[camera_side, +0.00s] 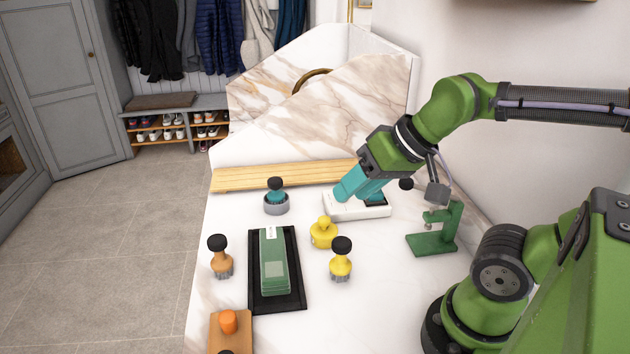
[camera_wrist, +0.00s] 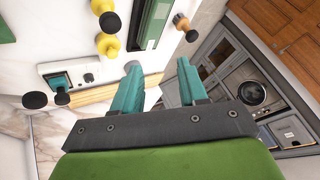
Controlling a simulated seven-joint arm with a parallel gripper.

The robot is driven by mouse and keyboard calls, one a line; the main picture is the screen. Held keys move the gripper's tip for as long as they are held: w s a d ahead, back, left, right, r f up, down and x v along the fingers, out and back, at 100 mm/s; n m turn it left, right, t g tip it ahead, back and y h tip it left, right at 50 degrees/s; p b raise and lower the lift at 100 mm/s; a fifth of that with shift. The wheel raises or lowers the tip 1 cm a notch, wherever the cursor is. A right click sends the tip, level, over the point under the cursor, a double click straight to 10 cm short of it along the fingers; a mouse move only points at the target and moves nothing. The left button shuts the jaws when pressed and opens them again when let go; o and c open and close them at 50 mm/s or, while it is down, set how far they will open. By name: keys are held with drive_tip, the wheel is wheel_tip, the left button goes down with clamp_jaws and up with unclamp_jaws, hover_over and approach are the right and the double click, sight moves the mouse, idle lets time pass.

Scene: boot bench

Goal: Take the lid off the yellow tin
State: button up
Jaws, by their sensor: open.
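The yellow tin (camera_side: 323,235) is a small round yellow pot near the middle of the white marble bench, with a yellow knobbed lid (camera_side: 326,221) on top. In the wrist view, the yellow tin (camera_wrist: 108,45) shows at the upper left, beyond my fingertips.
A yellow black-knobbed brush (camera_side: 341,264) stands close in front of the tin.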

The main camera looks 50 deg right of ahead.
drive_tip(key=o, duration=1.1)
drive_tip(key=m+g+h, duration=0.2)
drive_tip(key=m+g, duration=0.5)
drive_tip(key=m, duration=2)
hover_over(324, 218)
wheel_tip(324, 218, down, 5)
wheel_tip(324, 218, down, 16)
drive_tip(key=shift+f, duration=0.25)
